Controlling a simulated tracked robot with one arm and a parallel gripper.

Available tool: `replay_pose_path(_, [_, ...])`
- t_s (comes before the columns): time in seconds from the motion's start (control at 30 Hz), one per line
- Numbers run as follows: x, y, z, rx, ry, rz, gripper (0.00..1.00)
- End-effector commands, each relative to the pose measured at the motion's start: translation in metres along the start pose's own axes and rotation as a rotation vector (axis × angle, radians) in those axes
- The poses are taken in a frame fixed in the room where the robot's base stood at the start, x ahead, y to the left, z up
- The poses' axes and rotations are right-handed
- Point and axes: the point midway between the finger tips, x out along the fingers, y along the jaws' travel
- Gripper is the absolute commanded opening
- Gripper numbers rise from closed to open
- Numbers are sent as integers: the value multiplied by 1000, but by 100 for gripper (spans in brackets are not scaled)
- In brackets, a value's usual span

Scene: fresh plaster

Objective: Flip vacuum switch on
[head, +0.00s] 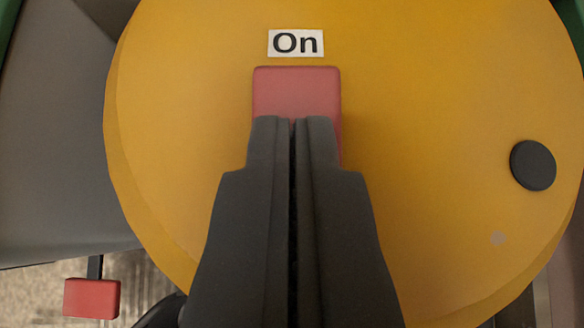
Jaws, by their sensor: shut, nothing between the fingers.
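The vacuum's round yellow top (440,130) fills most of the head view. A red switch (297,88) sits on it, just below a white label (295,42) reading "On". My dark gripper (293,122) is shut and empty, its fingers pressed side by side. Its fingertips are in front of the lower part of the switch and hide it. I cannot tell whether they touch the switch.
A black round knob (533,165) stands at the right of the yellow top. A red block on a dark stem (92,298) is at the lower left, above a patch of speckled floor (40,290). A grey surface (60,130) lies to the left.

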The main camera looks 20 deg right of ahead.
Motion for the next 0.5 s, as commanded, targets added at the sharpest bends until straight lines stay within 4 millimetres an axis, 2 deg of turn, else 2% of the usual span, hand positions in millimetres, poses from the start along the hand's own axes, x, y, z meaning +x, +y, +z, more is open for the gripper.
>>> replay_pose_path(0.03, [0,1,5,-2,-10,2,0])
replay_pose_path(0.27, [0,1,5,-2,-12,2,0])
replay_pose_path(0.5, [-12,1,-8,-1,-8,2,0])
